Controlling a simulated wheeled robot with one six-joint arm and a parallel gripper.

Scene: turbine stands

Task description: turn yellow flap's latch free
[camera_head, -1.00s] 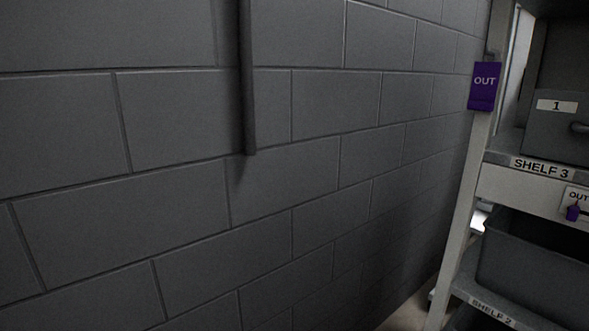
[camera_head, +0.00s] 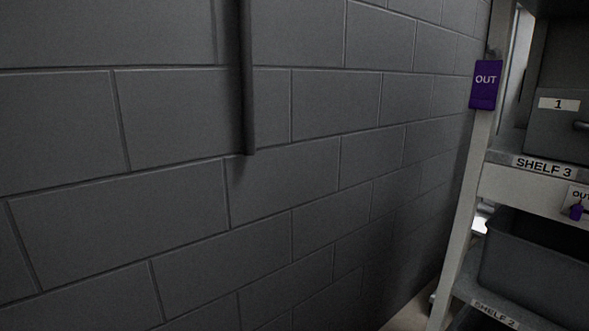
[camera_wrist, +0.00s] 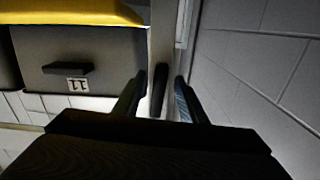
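The yellow flap (camera_wrist: 75,12) shows at the top left of the wrist view, above a dark grey bin front. A dark upright bar (camera_wrist: 158,92), which looks like the latch, stands against a pale post to the right of the bin. My gripper (camera_wrist: 157,86) is open, with one finger on each side of the bar. Small gaps show between bar and fingers. Whether either finger touches it farther in cannot be told. The bar's lower end is near the dark gripper body. The head view shows neither flap, latch nor gripper.
The bin (camera_wrist: 85,60) has a dark handle and an "11" label. A grey block wall (camera_wrist: 260,75) stands close on the right. In the head view, a rack with a purple OUT tag (camera_head: 485,85) and grey bins (camera_head: 545,260) is at the right, beside a block wall (camera_head: 150,210).

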